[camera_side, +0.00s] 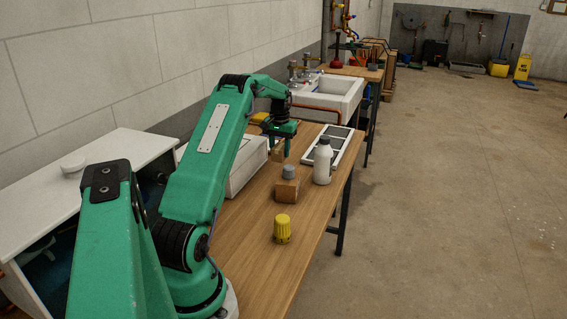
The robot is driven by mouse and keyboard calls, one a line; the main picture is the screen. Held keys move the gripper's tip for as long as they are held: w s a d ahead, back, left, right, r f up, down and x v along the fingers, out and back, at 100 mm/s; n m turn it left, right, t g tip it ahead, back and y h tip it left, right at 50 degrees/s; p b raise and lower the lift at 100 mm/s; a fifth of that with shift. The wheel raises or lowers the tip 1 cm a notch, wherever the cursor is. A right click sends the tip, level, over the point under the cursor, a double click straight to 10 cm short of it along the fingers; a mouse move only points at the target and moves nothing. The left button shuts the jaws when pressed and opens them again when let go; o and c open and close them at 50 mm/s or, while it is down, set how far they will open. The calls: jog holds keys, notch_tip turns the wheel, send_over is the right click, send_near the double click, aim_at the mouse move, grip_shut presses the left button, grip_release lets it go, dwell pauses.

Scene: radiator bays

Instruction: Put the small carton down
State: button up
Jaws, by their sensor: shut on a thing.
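My gripper (280,147) is over the far part of the wooden bench, in the middle of the view. It is shut on the small carton (277,155), a small brown block mostly hidden by the green fingers. The carton appears to be held above the bench top; the exact gap beneath it is hard to tell. A second brown carton (287,191) stands on the bench nearer the camera, apart from my gripper.
A grey-capped item (289,172) shows at the nearer carton's top; on or behind it, I cannot tell. A white-framed panel (336,145) and a white box (248,168) flank the gripper. Bench (262,262) front is clear.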

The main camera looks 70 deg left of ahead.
aim_at(280, 161)
jog(key=shift+f, duration=2.55)
jog(key=shift+f, duration=0.1)
jog(key=o, duration=1)
notch_tip(280, 161, up, 12)
jog(key=shift+r, duration=0.1)
